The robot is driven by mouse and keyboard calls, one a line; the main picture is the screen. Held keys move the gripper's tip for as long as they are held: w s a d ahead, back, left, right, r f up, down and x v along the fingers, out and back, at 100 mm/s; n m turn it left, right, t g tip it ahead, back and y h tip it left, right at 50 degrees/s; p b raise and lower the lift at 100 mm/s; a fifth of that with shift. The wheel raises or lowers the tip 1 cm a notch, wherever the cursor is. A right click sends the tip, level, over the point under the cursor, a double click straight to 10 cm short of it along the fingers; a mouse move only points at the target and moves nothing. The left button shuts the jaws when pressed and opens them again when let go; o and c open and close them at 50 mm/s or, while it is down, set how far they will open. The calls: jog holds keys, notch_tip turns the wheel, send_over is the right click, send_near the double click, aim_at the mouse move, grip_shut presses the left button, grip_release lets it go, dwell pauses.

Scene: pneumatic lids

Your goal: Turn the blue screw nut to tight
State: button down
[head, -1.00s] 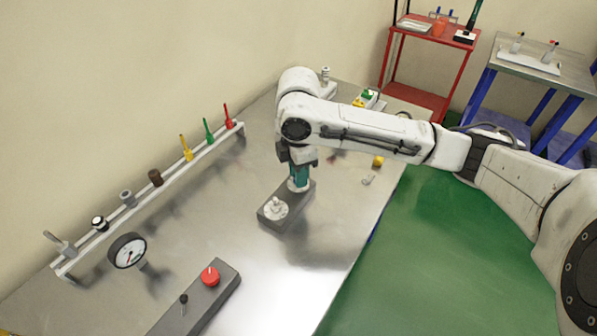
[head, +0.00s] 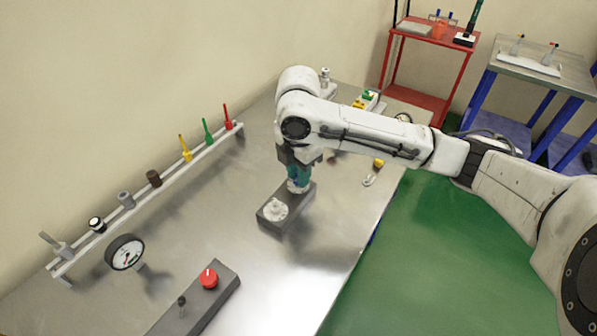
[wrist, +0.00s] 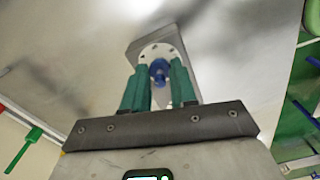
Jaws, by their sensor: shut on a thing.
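The blue screw nut (wrist: 159,68) shows in the wrist view on a white round flange at one end of a grey base block (head: 275,224). My gripper (wrist: 159,88) has teal fingers, one on each side of the blue nut, and is shut on it. In the head view my gripper (head: 298,180) points down at the far end of the block, and its fingers and wrist hide most of the nut. A second white round flange (head: 275,209) with a raised middle sits at the near end of the block, uncovered.
A rail (head: 150,195) with several coloured tools and knobs runs along the wall at left. A dial gauge (head: 125,252) and a red knob (head: 208,278) on a grey block stand nearer. A small yellow-topped part (head: 379,163) lies right of my gripper. Bare metal table surrounds the block.

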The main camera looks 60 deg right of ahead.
jog(key=c, duration=0.9)
grip_release()
notch_tip(320, 180, up, 11)
jog(key=shift+f, duration=0.15)
